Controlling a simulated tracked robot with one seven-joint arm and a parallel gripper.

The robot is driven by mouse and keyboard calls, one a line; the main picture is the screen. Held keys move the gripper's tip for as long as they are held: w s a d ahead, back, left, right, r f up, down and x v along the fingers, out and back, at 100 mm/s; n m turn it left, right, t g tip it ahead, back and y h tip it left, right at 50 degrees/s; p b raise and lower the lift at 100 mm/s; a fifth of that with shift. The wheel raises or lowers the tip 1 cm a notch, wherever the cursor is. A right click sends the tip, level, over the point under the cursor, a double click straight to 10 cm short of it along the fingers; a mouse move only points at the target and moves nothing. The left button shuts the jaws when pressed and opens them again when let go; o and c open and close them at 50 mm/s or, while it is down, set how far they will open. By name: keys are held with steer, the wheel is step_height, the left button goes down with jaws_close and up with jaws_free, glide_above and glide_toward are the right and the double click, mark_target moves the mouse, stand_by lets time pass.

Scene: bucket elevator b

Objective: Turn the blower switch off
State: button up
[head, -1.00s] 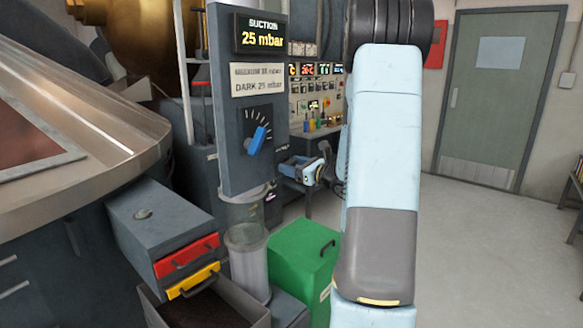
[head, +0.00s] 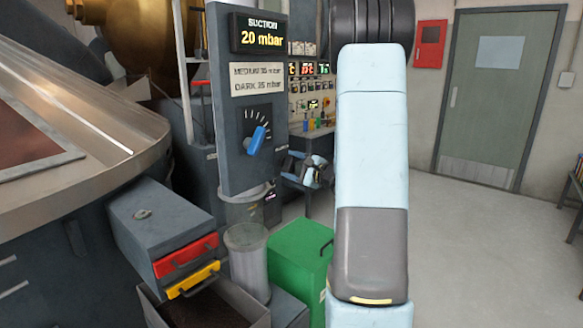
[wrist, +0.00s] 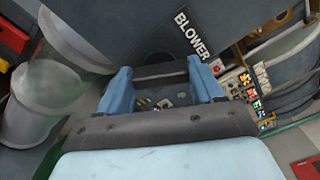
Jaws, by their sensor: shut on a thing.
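My gripper (wrist: 161,78) shows in the wrist view, with its two blue fingers on either side of a dark bar (wrist: 160,71). It is shut on this bar, which sits beside the white BLOWER label (wrist: 192,35) on a dark grey housing. The bar appears to be the blower switch; its exact setting cannot be made out. In the head view my gripper (head: 304,168) is tilted beside the dark column, left of my pale blue arm. The switch is hidden there. The suction display (head: 262,34) on the column reads 20 mbar.
A blue-pointer knob (head: 256,140) is on the column front. A control panel (head: 310,92) stands behind. The floor at right is open.

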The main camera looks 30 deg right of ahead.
steer(key=n, duration=0.5)
steer(key=shift+s+a+f+n, duration=0.1)
steer(key=shift+a+f+n, duration=0.15)
steer(key=shift+f+n, duration=0.05)
stand_by(0.5)
steer(key=o, duration=1.1)
steer(key=shift+d+r, duration=0.1)
steer(key=shift+c, duration=0.2)
steer(key=shift+s+d, duration=0.25)
steer(key=shift+s, duration=0.15)
steer(key=v, duration=1.2)
steer(key=shift+s, duration=0.35)
